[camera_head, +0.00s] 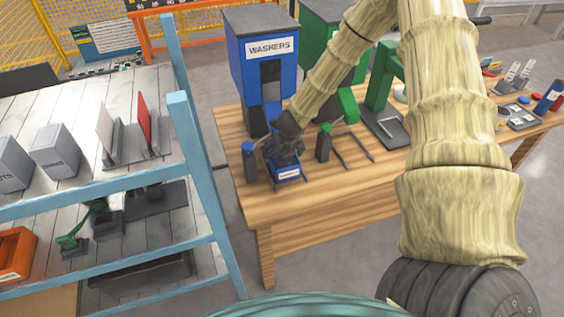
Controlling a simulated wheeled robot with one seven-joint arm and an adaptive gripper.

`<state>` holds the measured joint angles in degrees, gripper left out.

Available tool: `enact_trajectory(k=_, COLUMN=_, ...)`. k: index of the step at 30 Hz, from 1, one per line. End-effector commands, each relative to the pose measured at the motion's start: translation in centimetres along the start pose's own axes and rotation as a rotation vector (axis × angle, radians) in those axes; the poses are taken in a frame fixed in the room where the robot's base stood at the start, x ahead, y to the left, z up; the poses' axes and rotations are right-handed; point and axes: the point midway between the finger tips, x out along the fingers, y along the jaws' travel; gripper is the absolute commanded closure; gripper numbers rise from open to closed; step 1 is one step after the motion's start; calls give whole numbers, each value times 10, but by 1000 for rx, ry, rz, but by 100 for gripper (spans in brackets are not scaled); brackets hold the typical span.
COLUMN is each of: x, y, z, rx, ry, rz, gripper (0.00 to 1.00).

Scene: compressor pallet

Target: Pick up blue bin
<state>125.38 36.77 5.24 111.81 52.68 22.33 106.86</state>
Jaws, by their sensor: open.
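A small blue bin (287,175) with a white label on its front stands on the wooden table (300,203), in front of the blue washers dispenser (262,65). My gripper (284,155) is at the bin, over its top and back part, and hides much of its inside. My gripper is open. I cannot tell whether its fingers touch the bin walls.
A dark post with a blue top (249,163) stands just left of the bin, and one with a green top (324,143) stands to its right. A green dispenser (325,40) is behind. A blue-framed shelf (185,130) is at the left. The table's front strip is clear.

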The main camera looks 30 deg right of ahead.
Motion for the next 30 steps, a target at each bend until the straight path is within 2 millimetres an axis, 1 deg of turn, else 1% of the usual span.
enact_trajectory(k=25, x=4, y=0, z=-2, rx=0, ry=0, rz=0, gripper=0)
enact_trajectory(k=26, x=4, y=0, z=-2, rx=0, ry=0, rz=0, gripper=4)
enact_trajectory(k=30, x=4, y=0, z=-2, rx=0, ry=0, rz=0, gripper=29)
